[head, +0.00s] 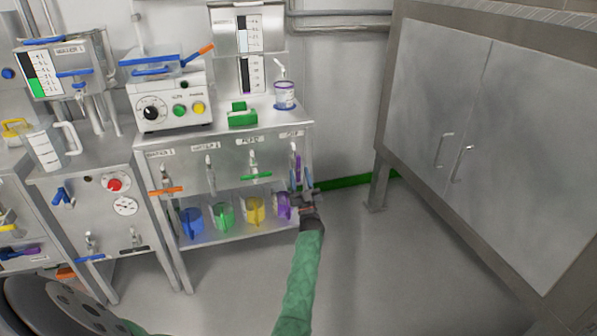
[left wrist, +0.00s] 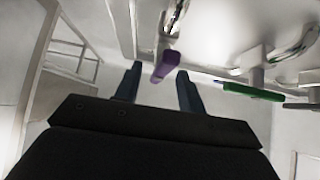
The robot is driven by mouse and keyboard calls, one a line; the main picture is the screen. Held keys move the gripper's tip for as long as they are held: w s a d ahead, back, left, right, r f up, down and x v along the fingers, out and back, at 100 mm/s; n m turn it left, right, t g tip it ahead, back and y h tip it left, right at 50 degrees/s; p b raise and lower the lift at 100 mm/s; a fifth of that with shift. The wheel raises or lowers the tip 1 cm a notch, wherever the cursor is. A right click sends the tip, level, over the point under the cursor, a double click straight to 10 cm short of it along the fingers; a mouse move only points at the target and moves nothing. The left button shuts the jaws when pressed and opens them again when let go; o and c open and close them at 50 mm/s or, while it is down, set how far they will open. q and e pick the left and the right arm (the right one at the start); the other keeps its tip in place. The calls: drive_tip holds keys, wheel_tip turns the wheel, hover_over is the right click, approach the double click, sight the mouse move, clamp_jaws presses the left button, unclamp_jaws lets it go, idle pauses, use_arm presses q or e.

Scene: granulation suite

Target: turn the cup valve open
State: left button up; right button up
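The cup valve has a purple handle (head: 298,161) below the rightmost label on the bench front. The handle looks upright in the head view, in line with its pipe. My left gripper (head: 301,180) is just in front of it, fingers pointing up at the valve. In the left wrist view the purple handle (left wrist: 167,66) lies between the two spread fingertips of my left gripper (left wrist: 157,82), with a visible gap on each side. The gripper is open and holds nothing. My right gripper is not in view.
Other valves with orange (head: 166,191) and green (head: 254,177) crosswise handles sit to the left. Blue, green, yellow and purple jugs (head: 283,206) stand on the shelf below. A white-and-purple cup (head: 284,96) stands on the bench top. Floor is clear toward the steel cabinet (head: 452,150).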

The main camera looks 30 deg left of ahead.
use_arm(q)
drive_tip(key=v, duration=0.5)
drive_tip(key=shift+d+f, duration=0.1)
drive_tip(key=shift+f, duration=0.05)
